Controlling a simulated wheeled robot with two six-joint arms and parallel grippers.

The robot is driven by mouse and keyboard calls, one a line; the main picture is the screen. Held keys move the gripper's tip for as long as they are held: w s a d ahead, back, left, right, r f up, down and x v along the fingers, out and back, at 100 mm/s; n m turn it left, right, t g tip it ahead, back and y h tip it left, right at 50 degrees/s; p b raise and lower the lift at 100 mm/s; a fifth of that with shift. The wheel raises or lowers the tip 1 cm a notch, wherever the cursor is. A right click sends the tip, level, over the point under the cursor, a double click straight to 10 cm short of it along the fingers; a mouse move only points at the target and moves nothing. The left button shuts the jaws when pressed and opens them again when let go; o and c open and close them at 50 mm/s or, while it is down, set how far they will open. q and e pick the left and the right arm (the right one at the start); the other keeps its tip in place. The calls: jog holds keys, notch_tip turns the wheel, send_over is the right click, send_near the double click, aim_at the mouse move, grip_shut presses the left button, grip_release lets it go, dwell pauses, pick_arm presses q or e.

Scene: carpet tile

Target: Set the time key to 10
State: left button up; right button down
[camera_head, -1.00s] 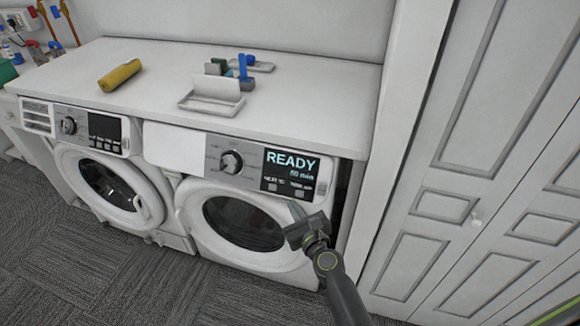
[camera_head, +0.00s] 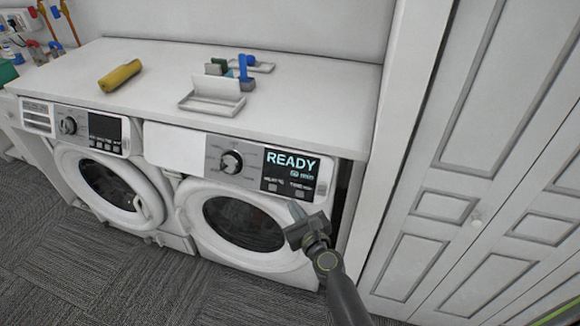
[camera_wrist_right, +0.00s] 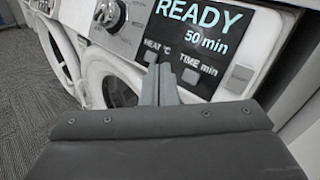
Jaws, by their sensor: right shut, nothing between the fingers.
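The right-hand machine's dark display (camera_head: 291,172) reads READY, and in the right wrist view the display (camera_wrist_right: 205,28) reads READY and 50 min. Below it are two small keys. The key by the label TIME min (camera_wrist_right: 190,76) is light grey; it also shows in the head view as the time key (camera_head: 298,193). The other key, by HEAT °C (camera_wrist_right: 150,56), is to its left. My right gripper (camera_head: 296,212) is shut and empty, in front of the panel's lower edge, below the keys. Its closed fingertips (camera_wrist_right: 160,72) appear between the two keys in the wrist view. My left gripper is out of view.
A round knob (camera_head: 231,162) is left of the display. A second machine (camera_head: 75,128) stands to the left. The white worktop (camera_head: 310,105) above holds a yellow roll (camera_head: 120,76) and a small tray (camera_head: 205,106). A panelled door (camera_head: 470,160) stands on the right.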

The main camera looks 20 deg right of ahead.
aim_at(300, 194)
dwell(0.6)
jog(key=s+m+b, duration=0.1)
jog(key=m+b, duration=0.1)
jog(key=m, duration=1)
jog(key=s+a+r+m+b, duration=0.1)
jog(key=m+b, duration=0.1)
jog(key=m, duration=1)
jog(key=a+m+b, duration=0.1)
jog(key=m+b, duration=0.1)
jog(key=m, duration=0.9)
jog(key=shift+s+r+m, duration=0.35)
jog(key=shift+s+m, duration=0.05)
jog(key=shift+w+d+f+b, duration=0.25)
jog(key=shift+w+d+f, duration=0.45)
jog(key=shift+w, duration=0.4)
jog(key=shift+w+d+f+b, duration=0.3)
jog(key=shift+w+d+f, duration=0.45)
jog(key=shift+w, duration=0.3)
jog(key=shift+w+d+f+b, duration=0.25)
jog(key=shift+w+d+f, duration=0.3)
jog(key=shift+w+d, duration=0.4)
